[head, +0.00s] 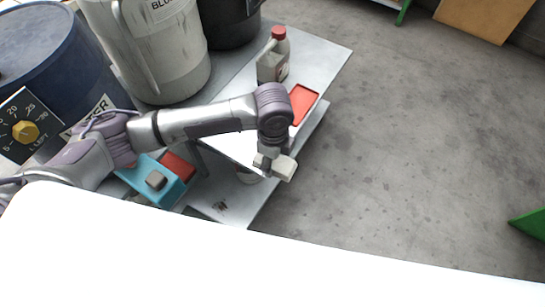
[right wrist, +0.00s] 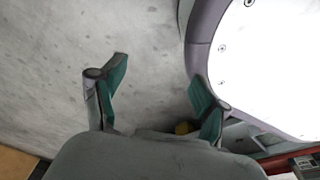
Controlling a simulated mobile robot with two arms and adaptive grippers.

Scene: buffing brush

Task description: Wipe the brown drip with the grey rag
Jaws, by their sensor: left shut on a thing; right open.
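My left gripper (head: 268,164) hangs over the front edge of the grey metal table. It is shut on a pale, off-white block-like thing (head: 285,168); I cannot tell whether this is the grey rag. A small grey block-like piece (head: 156,180) lies on a blue tray (head: 133,178) at the lower left, apart from the gripper. A dark brownish mark (head: 220,206) shows on the lower metal surface; I cannot tell whether it is the drip. My right gripper (right wrist: 158,72) is open and empty, with teal pads, above the grey floor in the right wrist view.
A red tray (head: 303,104) lies on the table beyond my left gripper. A red-capped bottle (head: 273,62), a large pale container (head: 150,50) and a blue drum (head: 45,55) stand behind my left arm. The floor (head: 400,150) to the right is mostly clear.

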